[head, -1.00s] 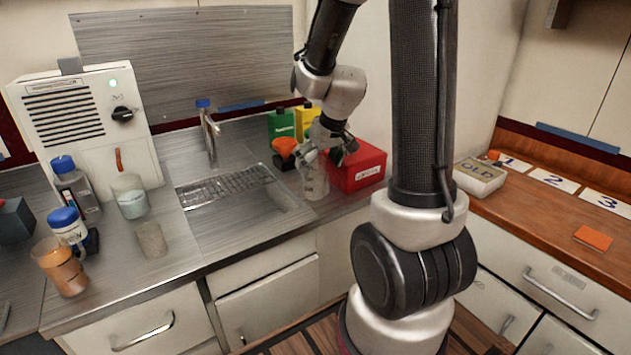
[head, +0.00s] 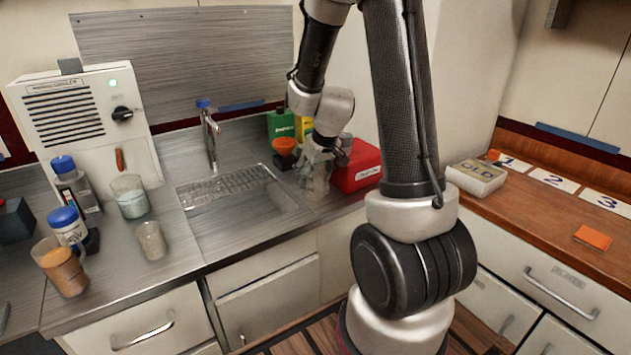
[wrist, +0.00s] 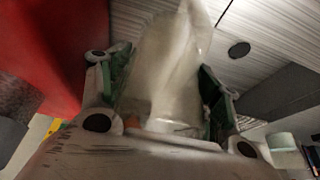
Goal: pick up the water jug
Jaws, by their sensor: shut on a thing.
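The clear water jug (head: 315,183) is at the counter's right part, right of the sink and in front of the red box. My gripper (head: 320,158) is around its upper part and covers much of it in the head view. In the wrist view the pale, see-through jug (wrist: 163,70) stands between the two green-padded fingers. My gripper (wrist: 165,88) is shut on it there. I cannot tell whether the jug's base still touches the counter.
The red box (head: 356,172) is close on the jug's right. An orange funnel (head: 285,147), a green bottle (head: 281,124) and a yellow one (head: 304,128) stand behind. The sink (head: 235,205) with its tap (head: 211,140) is left. Cups and bottles crowd the far left.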

